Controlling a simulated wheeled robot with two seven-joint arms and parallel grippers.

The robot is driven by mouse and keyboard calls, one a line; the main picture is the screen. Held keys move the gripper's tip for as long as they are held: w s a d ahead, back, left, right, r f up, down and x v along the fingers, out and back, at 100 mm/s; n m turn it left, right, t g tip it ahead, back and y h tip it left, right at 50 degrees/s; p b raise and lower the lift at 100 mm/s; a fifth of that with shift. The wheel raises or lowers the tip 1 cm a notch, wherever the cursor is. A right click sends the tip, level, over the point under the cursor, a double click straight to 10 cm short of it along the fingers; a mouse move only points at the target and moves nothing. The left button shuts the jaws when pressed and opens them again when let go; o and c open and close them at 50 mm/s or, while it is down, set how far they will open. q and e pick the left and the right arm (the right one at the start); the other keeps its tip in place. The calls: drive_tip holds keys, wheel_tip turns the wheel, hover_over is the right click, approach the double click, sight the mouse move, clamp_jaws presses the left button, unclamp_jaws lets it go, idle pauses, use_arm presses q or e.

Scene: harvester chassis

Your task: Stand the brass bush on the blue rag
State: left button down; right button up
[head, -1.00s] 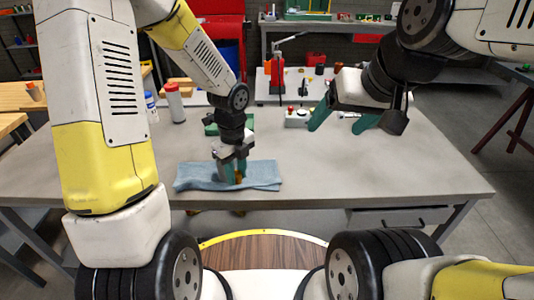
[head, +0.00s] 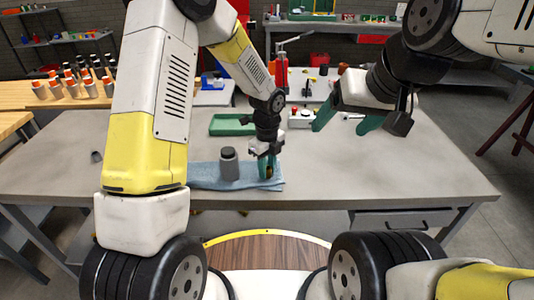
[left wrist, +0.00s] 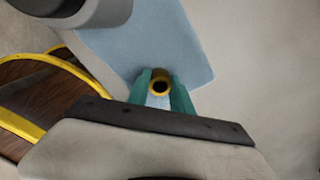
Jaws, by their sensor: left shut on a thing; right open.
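The brass bush (head: 268,172) is between the green fingertips of my left gripper (head: 267,166). In the left wrist view the left gripper (left wrist: 162,90) is shut on the bush (left wrist: 160,80), and its round opening faces the camera. The blue rag (head: 205,176) lies on the grey table, and the bush is over its right end. The rag (left wrist: 150,35) also shows in the left wrist view. I cannot tell whether the bush touches the rag. My right gripper (head: 345,121) is open and empty, above the table to the right.
A dark grey capped cylinder (head: 229,166) stands on the rag just left of my left gripper. A green tray (head: 228,125) and a control box with buttons (head: 301,118) lie further back. The table's right part (head: 410,170) is clear.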

use_arm(q)
drive_tip(key=shift+f, duration=0.1)
drive_tip(key=shift+s+f, duration=0.2)
drive_tip(key=shift+f, duration=0.35)
drive_tip(key=c, duration=1.1)
unclamp_jaws()
drive_tip(key=shift+a+f, duration=0.1)
drive_tip(key=shift+c, duration=0.2)
drive_tip(key=s+a+r+n+t, duration=0.1)
drive_tip(key=s+a+r+n, duration=0.15)
drive_tip(key=r, duration=0.85)
drive_tip(key=s+a+r+n+t, duration=0.1)
drive_tip(key=a+r+n, duration=0.25)
drive_tip(key=r, duration=0.65)
drive_tip(key=s+a+r+n+t+h, duration=0.1)
drive_tip(key=s+a+r+n, duration=0.3)
drive_tip(key=s+n, duration=0.4)
drive_tip(key=s+a+r+n+t+h, duration=0.1)
drive_tip(key=s+a+r+n+t, duration=0.2)
drive_tip(key=s+n, duration=0.4)
wheel_tip(320, 180, up, 3)
drive_tip(key=a+n, duration=0.1)
drive_tip(key=n, duration=0.4)
drive_tip(key=shift+s, duration=0.4)
drive_tip(key=shift+f, duration=0.1)
